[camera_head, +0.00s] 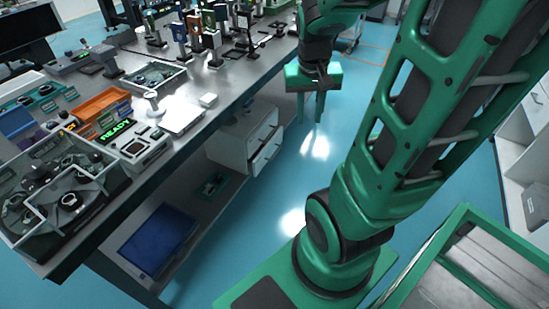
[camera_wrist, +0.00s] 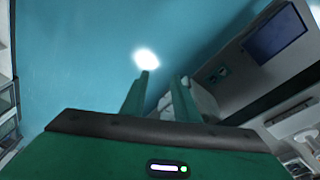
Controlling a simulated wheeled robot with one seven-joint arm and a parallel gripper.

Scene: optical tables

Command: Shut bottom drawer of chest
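The white chest (camera_head: 228,146) stands on the lower shelf under the optical table. Its front faces right, toward the aisle. The bottom drawer (camera_head: 267,154) appears to stick out from the body, with a dark gap above its front. The upper drawer (camera_head: 264,130) looks closer to flush. My gripper (camera_head: 311,108) hangs fingers down over the blue floor, right of the chest and apart from it. Its two fingers are spread with nothing between them. In the wrist view the chest (camera_wrist: 203,100) is partly hidden behind one finger of my gripper (camera_wrist: 164,88).
The optical table (camera_head: 190,135) above the chest is crowded with instruments, including a box reading READY (camera_head: 135,147). A blue flat panel (camera_head: 158,240) lies on the lower shelf, nearer me. The blue floor (camera_head: 300,180) in front of the chest is clear.

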